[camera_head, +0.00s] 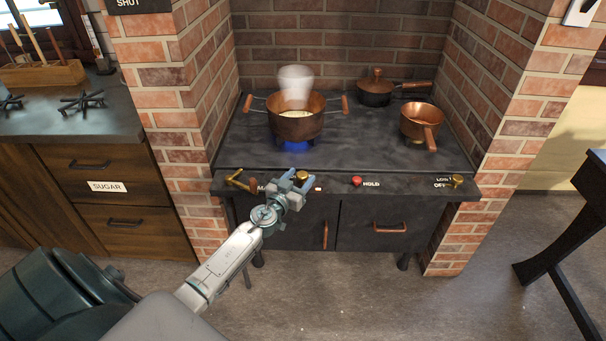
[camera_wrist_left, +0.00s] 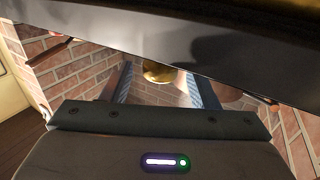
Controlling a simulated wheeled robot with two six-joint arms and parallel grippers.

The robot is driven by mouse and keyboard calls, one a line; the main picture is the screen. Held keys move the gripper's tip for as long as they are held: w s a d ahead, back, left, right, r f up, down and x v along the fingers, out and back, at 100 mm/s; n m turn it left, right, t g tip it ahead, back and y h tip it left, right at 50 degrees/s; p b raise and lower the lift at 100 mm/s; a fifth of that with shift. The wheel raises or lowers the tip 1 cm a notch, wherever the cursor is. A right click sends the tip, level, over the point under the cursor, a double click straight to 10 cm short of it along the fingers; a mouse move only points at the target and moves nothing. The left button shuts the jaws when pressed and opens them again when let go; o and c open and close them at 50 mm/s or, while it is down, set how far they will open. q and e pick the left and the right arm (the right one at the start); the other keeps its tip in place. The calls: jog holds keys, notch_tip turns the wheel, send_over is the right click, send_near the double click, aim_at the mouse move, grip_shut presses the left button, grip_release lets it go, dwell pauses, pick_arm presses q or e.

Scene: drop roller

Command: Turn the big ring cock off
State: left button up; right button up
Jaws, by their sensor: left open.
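A brass knob (camera_head: 302,175) sits on the stove's front rail, left of the red HOLD button, and looks like the big ring cock. Its label is hidden by my gripper. My left gripper (camera_head: 296,181) is open at this knob. In the left wrist view the round brass knob (camera_wrist_left: 158,72) shows between the two fingers (camera_wrist_left: 160,88); I cannot tell whether they touch it. A blue flame (camera_head: 295,146) burns under the large copper pot (camera_head: 296,126), which steams. My right gripper is not in view.
A brass lever (camera_head: 238,179) is left of my gripper, and another brass knob (camera_head: 457,180) is at the rail's right end. The red HOLD button (camera_head: 357,181) is nearby. A copper saucepan (camera_head: 420,122) and a dark lidded pan (camera_head: 375,92) stand on the stove. Brick pillars flank it.

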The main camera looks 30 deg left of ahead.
pick_arm(q)
jog(key=shift+w, duration=1.05)
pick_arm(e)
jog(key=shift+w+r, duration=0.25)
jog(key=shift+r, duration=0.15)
pick_arm(q)
jog(key=c, duration=0.9)
jog(key=shift+c, duration=0.2)
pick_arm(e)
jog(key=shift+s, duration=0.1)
